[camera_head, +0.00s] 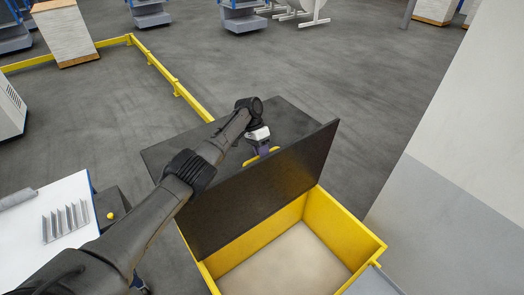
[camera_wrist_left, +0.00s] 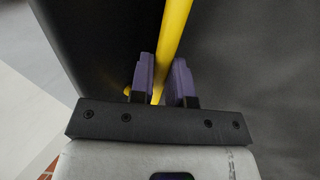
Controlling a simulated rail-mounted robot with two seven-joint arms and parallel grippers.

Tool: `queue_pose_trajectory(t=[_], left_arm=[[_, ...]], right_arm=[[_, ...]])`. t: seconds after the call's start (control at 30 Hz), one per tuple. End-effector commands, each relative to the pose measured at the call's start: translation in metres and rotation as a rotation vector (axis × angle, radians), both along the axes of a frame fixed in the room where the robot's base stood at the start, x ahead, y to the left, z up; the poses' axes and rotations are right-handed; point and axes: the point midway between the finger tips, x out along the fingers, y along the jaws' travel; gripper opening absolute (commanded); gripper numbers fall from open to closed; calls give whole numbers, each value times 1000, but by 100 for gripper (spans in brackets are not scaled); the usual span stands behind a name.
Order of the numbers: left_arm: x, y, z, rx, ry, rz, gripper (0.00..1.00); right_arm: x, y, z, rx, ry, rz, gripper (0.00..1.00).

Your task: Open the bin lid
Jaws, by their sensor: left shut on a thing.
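The bin is a yellow box (camera_head: 336,223) with a pale inside floor, at the lower right of the head view. Its black lid (camera_head: 265,190) stands raised at a steep tilt, and the box is open on the near side of it. My left gripper (camera_head: 262,146) is behind the lid's top edge, partly hidden by it. In the left wrist view, the purple fingers (camera_wrist_left: 162,82) are shut on a yellow handle bar (camera_wrist_left: 174,32), with the dark lid (camera_wrist_left: 105,35) beside it. My right gripper is not in view.
A flat black panel (camera_head: 175,145) lies behind the raised lid. A pale wall (camera_head: 450,150) stands close to the right of the bin. A yellow floor rail (camera_head: 165,73) runs behind. A white-topped table (camera_head: 75,210) is at the left. Grey floor is clear beyond the bin.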

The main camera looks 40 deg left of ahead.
Motion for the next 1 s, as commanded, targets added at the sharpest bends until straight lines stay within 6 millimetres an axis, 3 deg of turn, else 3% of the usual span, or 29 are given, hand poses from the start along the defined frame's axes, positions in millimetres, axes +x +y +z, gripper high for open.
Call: queue_pose_trajectory(t=[0.03, 0.07, 0.33, 1.0], left_arm=[[-4, -1, -10, 3, 19, 1, 0], [-4, -1, -10, 3, 19, 1, 18], [-3, 0, -7, 1, 13, 1, 42], [-2, 3, 6, -1, 7, 4, 42]], right_arm=[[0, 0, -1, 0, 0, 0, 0], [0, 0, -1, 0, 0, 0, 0], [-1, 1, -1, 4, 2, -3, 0], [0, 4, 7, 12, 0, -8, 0]])
